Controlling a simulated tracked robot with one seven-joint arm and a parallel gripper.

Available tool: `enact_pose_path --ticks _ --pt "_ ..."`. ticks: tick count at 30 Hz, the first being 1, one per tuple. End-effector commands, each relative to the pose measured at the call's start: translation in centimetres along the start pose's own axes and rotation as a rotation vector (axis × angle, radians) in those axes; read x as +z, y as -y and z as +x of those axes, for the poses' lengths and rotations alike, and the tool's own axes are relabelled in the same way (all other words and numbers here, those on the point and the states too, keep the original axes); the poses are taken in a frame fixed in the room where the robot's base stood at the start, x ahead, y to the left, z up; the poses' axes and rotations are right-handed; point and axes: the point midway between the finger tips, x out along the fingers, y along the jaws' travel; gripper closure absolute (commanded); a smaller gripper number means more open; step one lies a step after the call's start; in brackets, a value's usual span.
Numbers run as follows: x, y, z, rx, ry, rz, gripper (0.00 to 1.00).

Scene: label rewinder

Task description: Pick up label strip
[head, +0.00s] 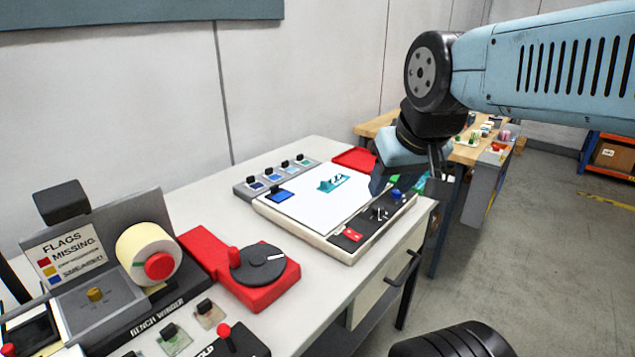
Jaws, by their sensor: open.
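A white panel (305,210) in a pale frame lies on the bench. A small teal printed piece (331,184) lies flat near the panel's middle; it may be the label strip, but it is too small to be sure. A blue piece (280,196) sits at the panel's left edge. My gripper (408,182) points down over the panel's right side, to the right of the teal piece and apart from it. Its jaws are open, and I see nothing between them. The gripper hides part of the panel's right edge and the controls there.
The bench winder (155,303) with a cream roll (148,254) stands at the left. A red base with a black dial (258,264) sits between it and the panel. A red tray (354,159) lies behind. A wooden table (467,153) stands farther back; open floor lies right.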

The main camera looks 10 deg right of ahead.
Motion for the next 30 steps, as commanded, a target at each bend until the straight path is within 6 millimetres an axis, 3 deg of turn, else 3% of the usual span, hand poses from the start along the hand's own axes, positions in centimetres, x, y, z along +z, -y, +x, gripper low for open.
enact_pose_path --ticks 10,13,20,30 --pt "-0.2 0.3 0.7 -0.031 0.031 0.054 0.56" --pt "-0.6 2.1 1.9 -0.087 0.087 0.160 0.56" --pt "-2.5 4.1 5.7 -0.271 0.273 0.554 0.56" --pt "-7.8 4.8 11.5 -0.506 0.517 1.202 0.56"
